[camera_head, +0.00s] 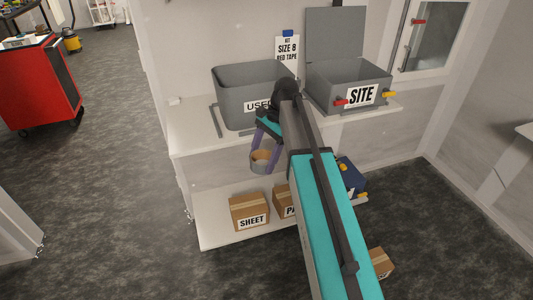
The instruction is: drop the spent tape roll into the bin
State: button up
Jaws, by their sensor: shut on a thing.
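My gripper (265,156) has purple fingers and is shut on a small tape roll (262,168), grey outside with a tan-brown inside. It holds the roll in front of the upper shelf's front edge, lower in the picture than the bins. A grey open bin (229,101) labelled "USE…" stands on the upper shelf behind my gripper. My arm hides the end of its label and part of its right side. Another grey bin (326,92), labelled "SITE", stands to its right with its lid raised. The insides of both bins show only partly.
The upper shelf (188,139) has a bare strip at its left. Cardboard boxes, one labelled "SHEET" (249,212), sit on the lower shelf. A sign reading "SIZE 8 RED TAPE" (288,50) is behind the bins. A red cabinet (36,85) stands far left; floor between is clear.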

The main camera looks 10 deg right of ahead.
jog(key=shift+s+r+n+g, duration=0.1)
jog(key=shift+s+n+g, duration=0.2)
jog(key=shift+n, duration=0.55)
jog(key=shift+s+r+n+g, duration=0.1)
jog(key=shift+s+n+g, duration=0.15)
jog(key=shift+n, duration=0.6)
jog(key=shift+w+a+h, duration=0.1)
jog(key=shift+h, duration=0.2)
